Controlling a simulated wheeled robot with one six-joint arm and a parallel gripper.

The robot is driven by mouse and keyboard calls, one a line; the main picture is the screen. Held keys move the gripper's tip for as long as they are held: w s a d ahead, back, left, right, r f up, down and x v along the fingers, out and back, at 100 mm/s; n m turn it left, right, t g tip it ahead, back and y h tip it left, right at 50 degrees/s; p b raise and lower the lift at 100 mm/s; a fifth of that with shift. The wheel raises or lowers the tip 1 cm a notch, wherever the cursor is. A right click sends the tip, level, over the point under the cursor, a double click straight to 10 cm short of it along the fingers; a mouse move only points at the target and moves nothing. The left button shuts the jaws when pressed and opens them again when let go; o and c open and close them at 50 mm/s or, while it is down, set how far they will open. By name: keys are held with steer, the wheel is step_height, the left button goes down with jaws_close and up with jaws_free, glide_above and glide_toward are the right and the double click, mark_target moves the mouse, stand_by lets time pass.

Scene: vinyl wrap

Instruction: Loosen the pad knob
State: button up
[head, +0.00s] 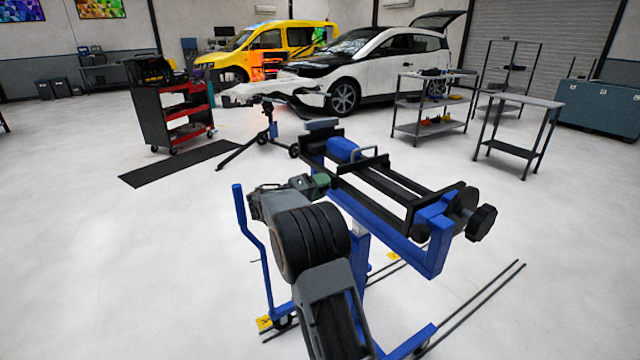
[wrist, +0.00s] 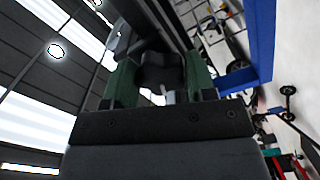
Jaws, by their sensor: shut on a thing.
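My gripper (head: 314,186) has green fingers and is at the left side of the blue and black stand (head: 395,213) in the head view. In the wrist view my gripper (wrist: 159,82) is shut on a dark rounded knob (wrist: 160,68), with one green finger on each side of it. A small light metal stem shows below the knob. The knob is hidden in the head view. Another black knob (head: 481,222) sits at the stand's right end, apart from my gripper.
A blue upright handle (head: 243,225) stands left of my arm. A tripod (head: 268,130) is behind the stand. A red and black tool cart (head: 172,112), a black floor mat (head: 182,163) and metal shelves (head: 432,105) are farther back.

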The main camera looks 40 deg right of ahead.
steer(key=n+p, duration=0.9)
steer(key=n, duration=0.2)
steer(key=n+p, duration=0.8)
steer(key=n, duration=0.3)
steer(key=shift+w+r+p, duration=0.1)
steer(key=shift+r+p, duration=0.1)
steer(key=shift+p, duration=0.2)
steer(key=shift+n, duration=0.3)
steer(key=o, duration=0.9)
steer(key=a, duration=0.9)
steer(key=a+b, duration=0.1)
steer(key=a, duration=0.4)
steer(key=shift+w, duration=0.4)
